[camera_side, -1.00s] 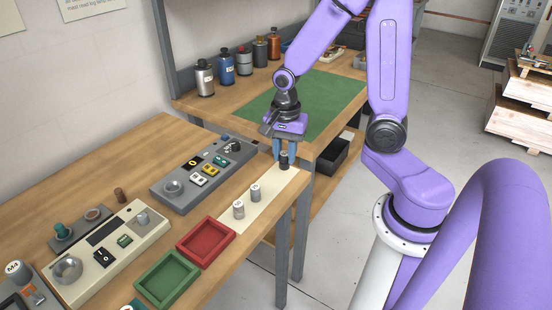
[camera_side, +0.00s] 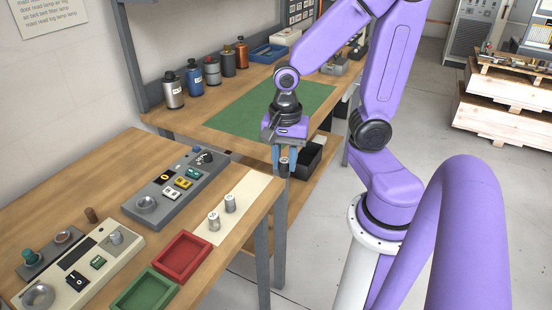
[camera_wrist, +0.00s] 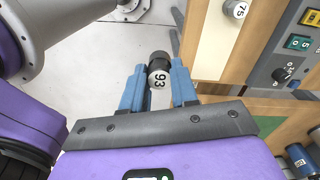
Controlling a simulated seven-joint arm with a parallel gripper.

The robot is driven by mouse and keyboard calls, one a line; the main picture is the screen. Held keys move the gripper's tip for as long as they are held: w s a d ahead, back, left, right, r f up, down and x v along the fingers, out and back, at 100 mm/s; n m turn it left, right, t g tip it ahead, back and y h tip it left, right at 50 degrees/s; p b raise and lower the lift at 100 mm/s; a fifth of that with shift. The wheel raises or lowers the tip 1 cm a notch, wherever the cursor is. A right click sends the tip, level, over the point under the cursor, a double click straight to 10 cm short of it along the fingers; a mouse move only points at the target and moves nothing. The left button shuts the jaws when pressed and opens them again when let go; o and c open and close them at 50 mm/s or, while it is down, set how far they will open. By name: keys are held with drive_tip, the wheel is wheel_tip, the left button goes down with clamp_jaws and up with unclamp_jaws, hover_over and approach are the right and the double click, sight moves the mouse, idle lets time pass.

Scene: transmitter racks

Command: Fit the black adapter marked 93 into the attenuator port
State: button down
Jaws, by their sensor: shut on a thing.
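My gripper (camera_side: 284,158) is shut on the black adapter marked 93 (camera_side: 284,167). In the wrist view the adapter's pale end with the black "93" (camera_wrist: 159,79) shows between the blue fingers of my gripper (camera_wrist: 159,88). The side view shows it hanging off the right end of the cream strip, with the floor and bench legs behind it. A grey panel (camera_side: 183,188) with a round metal socket (camera_side: 146,204), coloured switches and a dial lies on the bench. A cream panel (camera_side: 82,262) has a larger round socket (camera_side: 38,297). I cannot read which is the attenuator port.
Two silver adapters (camera_side: 214,221) stand on the cream strip (camera_side: 244,196); the wrist view shows one marked 75 (camera_wrist: 237,9). A red tray (camera_side: 182,256) and a green tray (camera_side: 146,292) lie in front of the panels. A second bench with a green mat (camera_side: 235,110) stands behind.

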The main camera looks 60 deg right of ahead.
drive_tip(key=shift+s+r, duration=0.3)
drive_tip(key=shift+s, duration=0.35)
drive_tip(key=w+a+r, duration=0.3)
drive_tip(key=w+a, duration=1.1)
drive_tip(key=w, duration=0.4)
drive_tip(key=w+a+f, duration=0.1)
drive_tip(key=w+f, duration=0.2)
drive_tip(key=w, duration=0.1)
drive_tip(key=w+a+f, duration=0.1)
drive_tip(key=w+f, duration=0.2)
drive_tip(key=w, duration=0.2)
drive_tip(key=w+a+f, duration=0.1)
drive_tip(key=w+f, duration=0.2)
drive_tip(key=w, duration=0.1)
drive_tip(key=shift+w+a, duration=0.2)
drive_tip(key=shift+a, duration=0.2)
drive_tip(key=shift+w+f, duration=0.25)
drive_tip(key=shift+f, duration=1.6)
drive_tip(key=shift+f, duration=0.1)
drive_tip(key=c, duration=0.9)
unclamp_jaws()
drive_tip(key=shift+o, duration=0.2)
